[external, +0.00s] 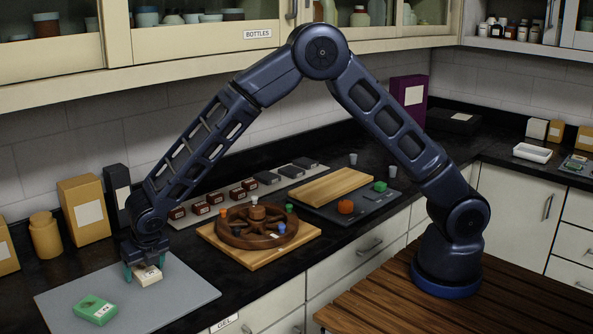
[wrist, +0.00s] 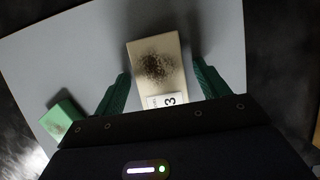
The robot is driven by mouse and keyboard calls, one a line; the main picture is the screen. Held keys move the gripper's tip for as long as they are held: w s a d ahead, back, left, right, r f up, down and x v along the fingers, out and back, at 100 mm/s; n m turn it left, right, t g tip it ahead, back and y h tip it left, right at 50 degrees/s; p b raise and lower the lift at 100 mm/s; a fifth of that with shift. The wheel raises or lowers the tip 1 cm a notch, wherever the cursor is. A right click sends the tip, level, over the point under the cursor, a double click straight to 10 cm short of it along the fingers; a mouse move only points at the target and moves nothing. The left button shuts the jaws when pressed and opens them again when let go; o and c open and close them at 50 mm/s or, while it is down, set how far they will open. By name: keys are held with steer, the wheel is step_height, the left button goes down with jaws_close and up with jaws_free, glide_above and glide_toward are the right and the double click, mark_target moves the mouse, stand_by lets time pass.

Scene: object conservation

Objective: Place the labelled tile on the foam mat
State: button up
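The cream labelled tile (external: 148,276) appears to lie on the flat grey mat (external: 190,291), likely the foam mat, near its back edge. In the wrist view the tile (wrist: 157,62) has a dark speckled patch and a white label reading 3. My gripper (external: 144,271) is low over the mat. Its green fingers stand on either side of the tile, with a visible gap on both sides in the wrist view (wrist: 160,88), so it looks open. The tile's near end is partly hidden by my gripper body.
A round brown wooden holder (external: 258,234) with several small pegs stands on a board to the right. Boxes (external: 84,209) and a jar (external: 45,235) line the wall behind. The mat's right side is clear.

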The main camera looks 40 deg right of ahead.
steer(key=v, duration=1.2)
steer(key=shift+s+r, duration=0.1)
steer(key=shift+r, duration=0.05)
